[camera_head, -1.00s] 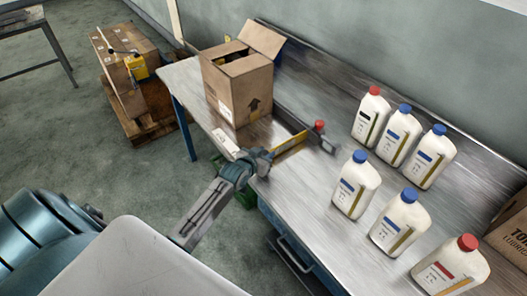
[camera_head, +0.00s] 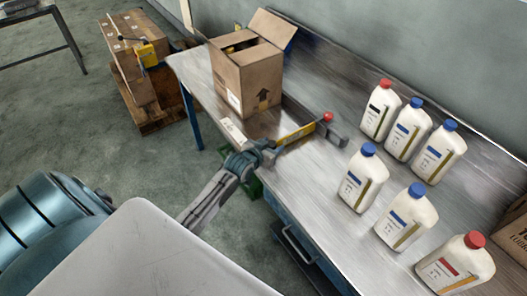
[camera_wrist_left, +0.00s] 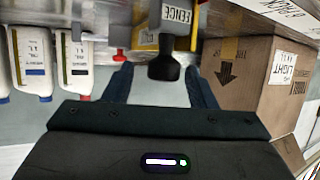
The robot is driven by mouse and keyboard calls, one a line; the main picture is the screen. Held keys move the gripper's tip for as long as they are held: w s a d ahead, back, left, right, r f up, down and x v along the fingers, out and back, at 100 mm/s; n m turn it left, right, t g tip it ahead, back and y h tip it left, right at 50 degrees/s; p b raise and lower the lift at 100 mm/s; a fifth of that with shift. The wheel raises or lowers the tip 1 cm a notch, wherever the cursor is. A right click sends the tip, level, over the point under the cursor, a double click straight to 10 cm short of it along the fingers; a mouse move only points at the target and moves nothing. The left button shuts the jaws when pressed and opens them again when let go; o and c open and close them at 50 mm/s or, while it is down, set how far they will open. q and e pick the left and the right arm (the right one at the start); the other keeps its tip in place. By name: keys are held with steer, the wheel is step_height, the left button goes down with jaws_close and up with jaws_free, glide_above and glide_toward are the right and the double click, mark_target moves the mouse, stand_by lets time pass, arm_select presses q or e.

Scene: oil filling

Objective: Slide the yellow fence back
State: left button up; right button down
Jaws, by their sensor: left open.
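The yellow fence (camera_head: 296,134) is a low bar lying across the metal bench, between the cardboard box and the bottles. A grey block and a red knob (camera_head: 328,117) are at its far end. My left gripper (camera_head: 265,149) is at the fence's near end, at the bench's front edge. In the left wrist view, a black handle (camera_wrist_left: 164,65) below a "FENCE" label (camera_wrist_left: 178,15) sits between my two open fingers (camera_wrist_left: 161,92). Gaps show on both sides of it. A yellow part of the fence also shows there (camera_wrist_left: 195,32). My right gripper is not in view.
An open cardboard box (camera_head: 245,80) stands on the bench left of the fence. Several white bottles (camera_head: 402,225) with blue or red caps stand to the right. Another box (camera_head: 512,235) is at the right edge. Bare bench lies between fence and bottles.

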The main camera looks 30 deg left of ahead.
arm_select(q)
steer(key=b+v, duration=0.1)
steer(key=v, duration=0.8)
steer(key=shift+s+d+b, duration=0.2)
steer(key=shift+s+b, duration=0.1)
steer(key=shift+b, duration=0.05)
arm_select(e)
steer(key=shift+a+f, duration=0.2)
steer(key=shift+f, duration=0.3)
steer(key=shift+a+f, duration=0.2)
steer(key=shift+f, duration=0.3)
arm_select(q)
steer(key=shift+r, duration=0.1)
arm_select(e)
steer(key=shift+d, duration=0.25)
